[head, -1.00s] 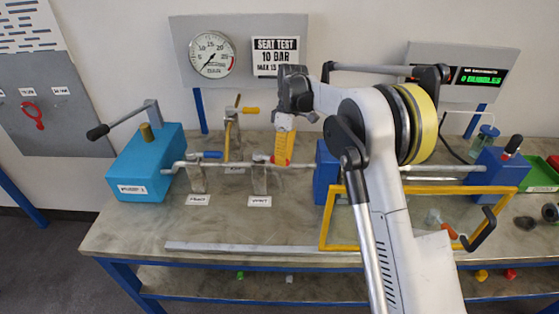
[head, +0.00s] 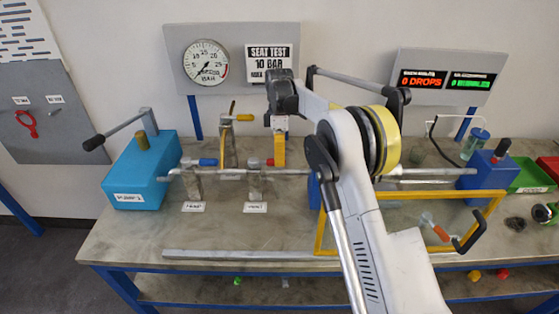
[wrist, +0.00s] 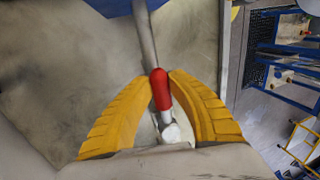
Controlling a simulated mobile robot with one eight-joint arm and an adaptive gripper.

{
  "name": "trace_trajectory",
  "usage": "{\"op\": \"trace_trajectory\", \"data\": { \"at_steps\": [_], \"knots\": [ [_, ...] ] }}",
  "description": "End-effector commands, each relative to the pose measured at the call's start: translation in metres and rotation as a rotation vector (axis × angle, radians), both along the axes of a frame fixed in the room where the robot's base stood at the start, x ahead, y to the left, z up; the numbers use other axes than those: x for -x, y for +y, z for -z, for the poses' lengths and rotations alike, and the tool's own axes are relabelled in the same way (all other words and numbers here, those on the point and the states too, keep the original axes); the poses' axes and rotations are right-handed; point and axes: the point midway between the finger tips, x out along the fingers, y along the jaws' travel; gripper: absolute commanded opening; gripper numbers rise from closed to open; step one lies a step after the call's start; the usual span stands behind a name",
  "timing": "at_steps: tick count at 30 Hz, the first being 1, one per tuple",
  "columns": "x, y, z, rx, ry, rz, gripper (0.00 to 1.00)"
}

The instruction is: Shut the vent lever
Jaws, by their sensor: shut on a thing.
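The vent lever has a red grip (wrist: 160,88). In the wrist view it lies between the yellow ribbed fingers of my gripper (wrist: 162,78), with a metal valve body (wrist: 172,133) at its near end. In the head view my gripper (head: 279,152) points down at the pipe run, shut on the lever. A bit of the red grip (head: 269,162) shows beside the fingers, just above the right-hand valve post (head: 254,184). The fingers hide the rest of the lever.
A blue-handled valve (head: 208,162) and a yellow-handled valve (head: 243,117) stand close to the left. A blue pump box (head: 140,180) is further left. A yellow-framed clear panel (head: 405,225) lies right, partly behind my arm.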

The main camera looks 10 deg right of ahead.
Motion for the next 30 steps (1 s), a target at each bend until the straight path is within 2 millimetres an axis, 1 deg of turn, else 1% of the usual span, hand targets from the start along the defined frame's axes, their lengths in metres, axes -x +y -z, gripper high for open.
{"op": "trace_trajectory", "data": {
  "at_steps": [4,5,6,7,16,20,23,27,30],
  "knots": [
    [0.0,0.0,0.001,0.0,-0.002,0.0,0.0],
    [0.0,0.0,0.001,0.0,-0.002,0.0,0.24],
    [-0.001,0.0,0.001,-0.001,-0.002,0.0,0.36],
    [-0.001,0.0,0.001,-0.001,-0.002,0.0,0.44],
    [0.0,0.0,0.0,-0.001,-0.001,0.001,0.44],
    [-0.003,0.0,-0.009,-0.001,-0.001,0.001,0.44],
    [-0.007,0.0,-0.025,-0.001,-0.001,0.001,0.44],
    [-0.016,-0.001,-0.059,-0.001,-0.001,0.001,0.44],
    [-0.022,-0.002,-0.08,-0.001,-0.001,0.001,0.44]
  ]
}}
